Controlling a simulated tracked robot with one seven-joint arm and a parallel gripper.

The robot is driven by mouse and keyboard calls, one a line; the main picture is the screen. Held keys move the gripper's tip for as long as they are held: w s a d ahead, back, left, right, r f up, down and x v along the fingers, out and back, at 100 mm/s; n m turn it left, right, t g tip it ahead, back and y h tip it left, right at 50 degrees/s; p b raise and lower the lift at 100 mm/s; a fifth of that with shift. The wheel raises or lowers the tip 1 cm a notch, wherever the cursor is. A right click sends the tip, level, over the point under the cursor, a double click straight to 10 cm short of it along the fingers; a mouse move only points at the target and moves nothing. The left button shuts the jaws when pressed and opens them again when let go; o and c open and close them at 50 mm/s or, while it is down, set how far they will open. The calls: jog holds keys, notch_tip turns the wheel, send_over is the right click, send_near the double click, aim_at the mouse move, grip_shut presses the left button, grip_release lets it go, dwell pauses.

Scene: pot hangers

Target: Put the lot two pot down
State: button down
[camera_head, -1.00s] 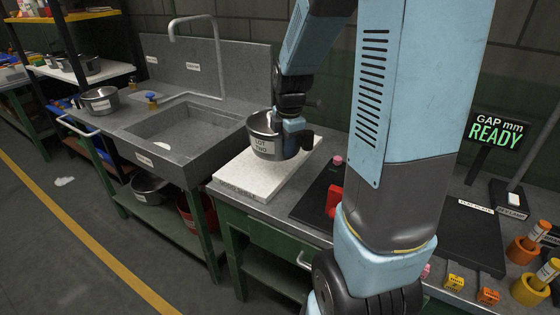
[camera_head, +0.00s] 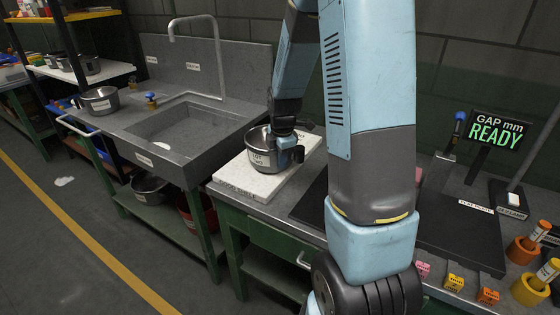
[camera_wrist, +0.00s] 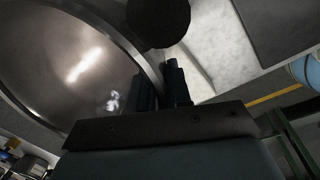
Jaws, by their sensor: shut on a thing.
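The steel pot labelled LOT TWO (camera_head: 260,160) is upright at the white slab (camera_head: 238,178) on the bench. Its base looks at or very near the slab; I cannot tell whether it touches. My gripper (camera_head: 284,150) is at the pot's right side. In the wrist view, the fingers (camera_wrist: 164,85) are shut on the pot's wall at the rim, and the shiny pot interior (camera_wrist: 70,70) fills the left. A dark round knob-like part shows beside the fingers. The far side of the pot's base is hidden.
The sink (camera_head: 180,125) is left of the slab, with another pot (camera_head: 100,99) on its left counter. A dark flat plate (camera_head: 465,230) and a gauge display (camera_head: 497,130) are to the right. My arm hides the middle of the bench.

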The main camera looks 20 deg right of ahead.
jog(key=shift+f, duration=0.4)
jog(key=c, duration=1.1)
grip_release()
jog(key=shift+f, duration=0.1)
jog(key=shift+o, duration=0.2)
notch_tip(320, 180, up, 12)
jog(key=s, duration=0.2)
jog(key=s+a+r+m+t, duration=0.2)
jog(key=s+a+r+m, duration=0.1)
jog(key=s+r+m, duration=0.4)
jog(key=s+a+r+m+t, duration=0.2)
jog(key=s+r+m, duration=0.5)
jog(key=s+m, duration=0.5)
jog(key=shift+s+a, duration=0.55)
jog(key=shift+s, duration=1.25)
